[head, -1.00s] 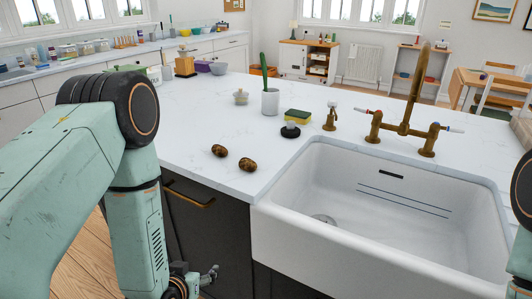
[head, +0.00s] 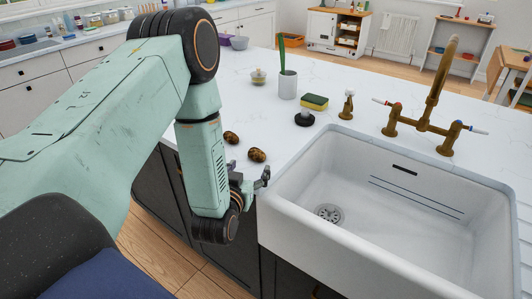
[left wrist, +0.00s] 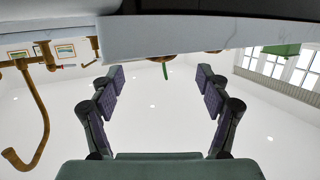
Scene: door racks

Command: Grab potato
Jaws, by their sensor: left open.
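Two brown potatoes lie on the white marble counter near its front edge: the left potato (head: 231,137) and the right potato (head: 256,155), a little apart. My left gripper (head: 252,181) is open and empty at the counter's front edge, just in front of the right potato and not touching it. In the left wrist view, which looks upside down, the open left gripper (left wrist: 159,78) has its fingers spread with nothing between them. Only slivers of brown show past the counter edge there, probably the potatoes. My right gripper is not in view.
The white sink (head: 345,235) is right of the potatoes, with a brass tap (head: 432,105) behind it. A sponge (head: 314,102) on a dark round holder, a white cup (head: 288,85) with a green-handled tool and a small lidded pot (head: 258,77) stand behind. The counter around the potatoes is clear.

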